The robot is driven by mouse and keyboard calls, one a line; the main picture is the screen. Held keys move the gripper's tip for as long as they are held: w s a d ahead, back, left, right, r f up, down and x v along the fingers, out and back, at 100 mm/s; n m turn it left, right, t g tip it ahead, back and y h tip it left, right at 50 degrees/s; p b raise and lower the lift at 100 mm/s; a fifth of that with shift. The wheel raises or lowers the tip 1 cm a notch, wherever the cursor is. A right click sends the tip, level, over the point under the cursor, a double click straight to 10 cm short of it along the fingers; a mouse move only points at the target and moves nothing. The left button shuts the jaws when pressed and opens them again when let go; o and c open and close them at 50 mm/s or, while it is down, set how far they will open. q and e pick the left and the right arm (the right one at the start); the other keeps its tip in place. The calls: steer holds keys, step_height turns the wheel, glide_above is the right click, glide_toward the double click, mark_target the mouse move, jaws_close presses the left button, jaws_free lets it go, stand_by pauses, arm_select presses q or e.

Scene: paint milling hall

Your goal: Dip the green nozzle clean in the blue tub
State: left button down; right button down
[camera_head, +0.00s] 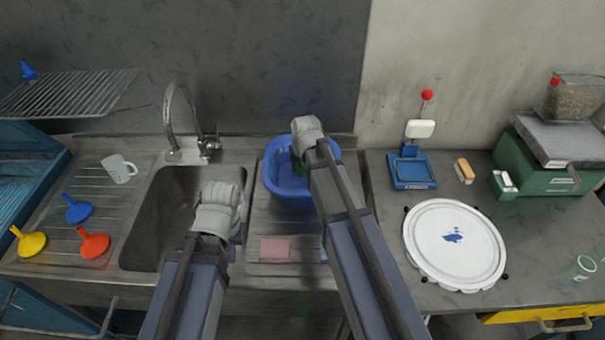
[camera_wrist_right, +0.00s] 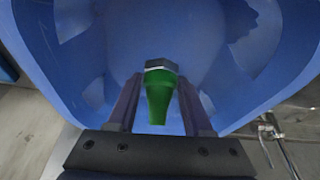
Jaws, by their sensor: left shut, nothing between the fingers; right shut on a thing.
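The blue tub (camera_head: 284,187) stands on the drainboard right of the sink basin. My right gripper (camera_head: 305,165) reaches down into the tub, its fingers mostly hidden by the wrist. In the right wrist view the right gripper (camera_wrist_right: 158,105) is shut on the green nozzle (camera_wrist_right: 160,92), which has a pale hexagonal end. The tub's blue inside (camera_wrist_right: 235,45) surrounds the nozzle there; I cannot tell whether it touches liquid. My left gripper (camera_head: 217,205) is over the sink basin's right side, shut and empty.
The sink basin (camera_head: 155,225) and curved tap (camera_head: 185,115) lie left of the tub. Funnels (camera_head: 78,210) and a white mug (camera_head: 119,168) stand farther left. A pink sponge (camera_head: 274,249) lies before the tub. A round white lid (camera_head: 455,245) and a blue stand (camera_head: 411,170) are right.

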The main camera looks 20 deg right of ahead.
steer(key=shift+r+p, duration=5.1)
steer(key=shift+r, duration=0.3)
step_height(320, 180, up, 4)
steer(key=p, duration=0.4)
glide_above(302, 164)
